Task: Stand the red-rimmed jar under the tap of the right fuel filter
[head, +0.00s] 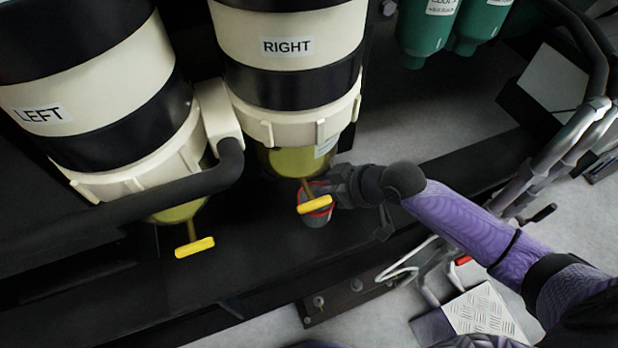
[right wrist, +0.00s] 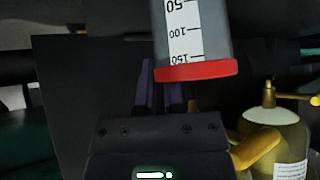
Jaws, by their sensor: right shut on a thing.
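The right fuel filter (head: 290,80) is cream with black bands and a label reading RIGHT. Its yellow tap handle (head: 314,204) hangs below a yellowish bowl (head: 290,161). The red-rimmed jar (head: 318,220) is grey and appears upright behind and below that handle, which hides part of its rim. My right gripper (head: 338,188) is shut on the jar from the right. In the upside-down right wrist view, the jar (right wrist: 195,35) shows a white scale and red rim, with the tap beside it. Whether the jar touches the ledge is unclear. My left gripper is out of view.
The left filter (head: 100,90) and its yellow tap (head: 195,247) stand to the left. A black pipe (head: 140,200) crosses in front of the left filter. Green containers (head: 428,30) hang at the top right. The dark ledge (head: 265,255) is clear between and below the taps.

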